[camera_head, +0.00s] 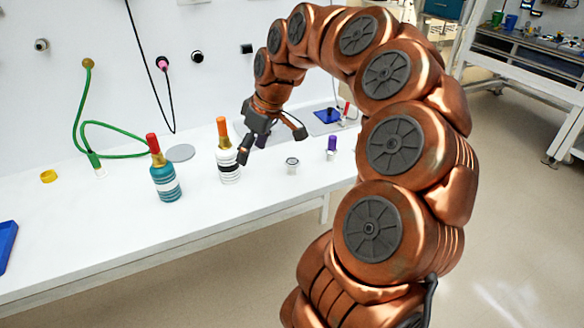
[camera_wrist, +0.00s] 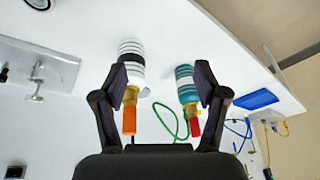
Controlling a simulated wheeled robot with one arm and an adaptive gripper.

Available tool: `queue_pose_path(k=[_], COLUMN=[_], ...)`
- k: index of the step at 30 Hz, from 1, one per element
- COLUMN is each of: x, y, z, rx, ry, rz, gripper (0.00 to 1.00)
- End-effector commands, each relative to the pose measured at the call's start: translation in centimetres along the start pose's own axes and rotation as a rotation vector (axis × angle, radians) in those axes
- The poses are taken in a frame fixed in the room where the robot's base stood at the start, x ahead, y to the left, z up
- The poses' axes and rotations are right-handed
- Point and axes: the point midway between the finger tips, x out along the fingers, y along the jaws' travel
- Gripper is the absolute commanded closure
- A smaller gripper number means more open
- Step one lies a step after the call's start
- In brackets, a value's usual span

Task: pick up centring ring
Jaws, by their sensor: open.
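A small pale ring-like piece with a dark top (camera_head: 292,163) stands on the white bench, to the right of the white striped bottle; it may be the centring ring, but it is too small to be sure. In the wrist view a round metal piece (camera_wrist: 39,3), probably the same one, is cut by the top edge at upper left. My gripper (camera_head: 272,142) is open and empty above the bench, its fingers pointing down. In the wrist view its spread fingers (camera_wrist: 162,80) overlap the bottles in the picture; contact cannot be told.
An orange-topped white striped bottle (camera_head: 229,165) stands close by the gripper. A red-topped teal bottle (camera_head: 166,183) stands left. A purple-topped item (camera_head: 331,146) is right. The front bench is clear.

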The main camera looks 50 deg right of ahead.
Motion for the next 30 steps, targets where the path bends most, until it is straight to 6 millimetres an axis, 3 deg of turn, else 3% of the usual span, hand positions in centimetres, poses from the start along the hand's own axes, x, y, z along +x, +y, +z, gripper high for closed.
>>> queue_pose_path(k=[1,3,6,10,15,30], x=[0.7,1.0,1.4,1.7,2.3,6.5], y=[3.4,7.3,11.7,15.2,16.6,16.8], z=[1.0,2.4,4.8,7.3,8.4,7.6], rx=[0.025,0.046,0.075,0.102,0.112,0.11], ry=[0.018,0.038,0.052,0.056,0.055,0.053], rz=[0.014,0.039,0.07,0.096,0.108,0.104], gripper=[0.28,0.28,0.28,0.28,0.28,0.28])
